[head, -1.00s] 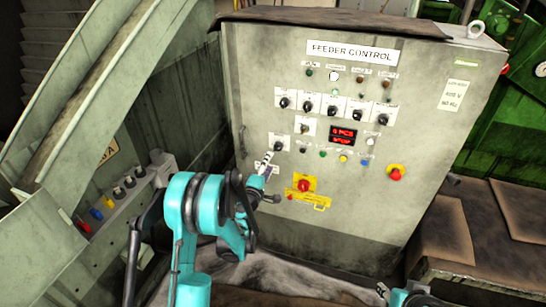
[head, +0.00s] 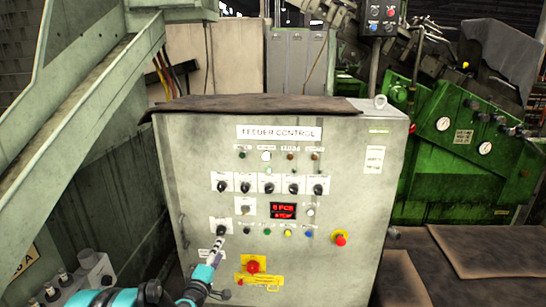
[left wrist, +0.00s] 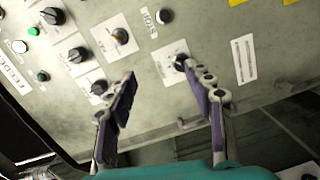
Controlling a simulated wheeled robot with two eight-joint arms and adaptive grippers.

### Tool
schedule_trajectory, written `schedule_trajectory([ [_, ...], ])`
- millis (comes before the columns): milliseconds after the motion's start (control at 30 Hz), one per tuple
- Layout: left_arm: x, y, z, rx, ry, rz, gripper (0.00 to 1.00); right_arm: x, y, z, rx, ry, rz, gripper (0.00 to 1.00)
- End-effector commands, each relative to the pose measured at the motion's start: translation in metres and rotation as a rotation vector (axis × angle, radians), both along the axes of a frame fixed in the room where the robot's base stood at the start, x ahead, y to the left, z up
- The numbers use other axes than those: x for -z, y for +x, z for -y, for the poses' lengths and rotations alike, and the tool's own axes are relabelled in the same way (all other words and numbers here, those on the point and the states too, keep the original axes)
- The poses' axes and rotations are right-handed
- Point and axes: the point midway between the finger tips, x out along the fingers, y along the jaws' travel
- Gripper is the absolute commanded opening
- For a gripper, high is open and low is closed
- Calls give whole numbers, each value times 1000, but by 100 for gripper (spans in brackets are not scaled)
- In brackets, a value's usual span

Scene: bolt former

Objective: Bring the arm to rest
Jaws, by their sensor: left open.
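My left gripper (left wrist: 165,98) is open and empty in the left wrist view, with its two fingers apart in front of the grey feeder control panel. A black knob (left wrist: 181,62) on a white plate shows beside the tip of the right-hand finger; I cannot tell whether they touch. In the head view my left gripper (head: 212,250) is at the lower left of the feeder control cabinet (head: 340,140), just below the lowest left knob (head: 221,229). My teal left arm comes in from the bottom left. My right gripper is not in view.
The panel carries a row of black knobs (head: 269,188), a red display (head: 283,211), a yellow-backed red switch (head: 253,267) and a red emergency button (head: 340,239). A slanted grey chute (head: 80,100) stands left. Green machinery (head: 450,160) stands right.

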Motion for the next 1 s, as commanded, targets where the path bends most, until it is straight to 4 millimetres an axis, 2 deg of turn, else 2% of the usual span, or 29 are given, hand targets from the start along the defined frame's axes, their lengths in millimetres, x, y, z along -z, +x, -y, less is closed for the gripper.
schedule_trajectory([
  [33, -16, -10, 14, 41, 65, -16, 52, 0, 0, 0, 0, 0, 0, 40],
  [100, -31, -25, 32, 101, 170, -46, 52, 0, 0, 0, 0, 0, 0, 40],
  [200, -47, -53, 55, 185, 316, -96, 52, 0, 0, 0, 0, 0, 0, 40],
  [267, -52, -73, 66, 234, 404, -130, 52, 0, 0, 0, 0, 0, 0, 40],
  [433, -55, -139, 84, 360, 651, -240, 52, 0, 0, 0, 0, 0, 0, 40],
  [567, -46, -196, 85, 443, 837, -341, 52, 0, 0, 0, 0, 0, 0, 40],
  [700, -30, -259, 72, 515, 1028, -458, 52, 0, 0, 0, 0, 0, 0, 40],
  [800, -19, -297, 58, 549, 1142, -535, 52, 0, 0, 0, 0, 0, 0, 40],
  [900, -11, -324, 45, 568, 1225, -595, 52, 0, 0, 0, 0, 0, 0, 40],
  [1000, -6, -340, 36, 578, 1274, -633, 52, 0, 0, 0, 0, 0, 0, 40],
])
